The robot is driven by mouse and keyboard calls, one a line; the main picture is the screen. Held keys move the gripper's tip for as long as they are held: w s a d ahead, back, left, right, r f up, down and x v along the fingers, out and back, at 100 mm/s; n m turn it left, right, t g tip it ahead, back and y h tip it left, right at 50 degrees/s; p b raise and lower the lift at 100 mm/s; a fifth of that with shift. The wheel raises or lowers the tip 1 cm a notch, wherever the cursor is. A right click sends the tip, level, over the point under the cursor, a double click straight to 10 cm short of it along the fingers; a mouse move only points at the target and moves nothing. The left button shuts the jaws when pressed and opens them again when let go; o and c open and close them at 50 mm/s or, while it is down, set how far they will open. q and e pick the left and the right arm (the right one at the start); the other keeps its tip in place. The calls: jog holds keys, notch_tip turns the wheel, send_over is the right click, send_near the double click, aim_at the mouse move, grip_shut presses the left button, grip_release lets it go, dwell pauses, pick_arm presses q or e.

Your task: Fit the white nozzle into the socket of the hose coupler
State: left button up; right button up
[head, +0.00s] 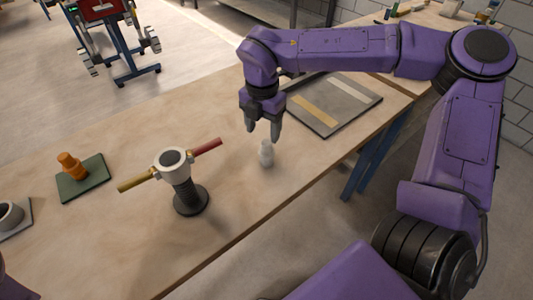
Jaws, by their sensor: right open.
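The hose coupler (173,165) is a light ring with a dark socket on top, on a black post with a round base. A red handle sticks out to its right and a yellow-brown one to its left. My left gripper does not show.
A grey tray (357,98) with pale strips lies right of the gripper. An orange piece (71,166) stands on a green plate (97,173) at left. A grey cup (10,215) sits at the left edge. Table is clear between coupler and nozzle.

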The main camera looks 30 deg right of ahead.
aim_at(267, 142)
jog(key=f, duration=0.4)
jog(key=d+f+p, duration=0.1)
jog(key=f, duration=0.1)
jog(key=shift+s, duration=0.1)
jog(key=c, duration=1.1)
jog(key=shift+c, duration=0.2)
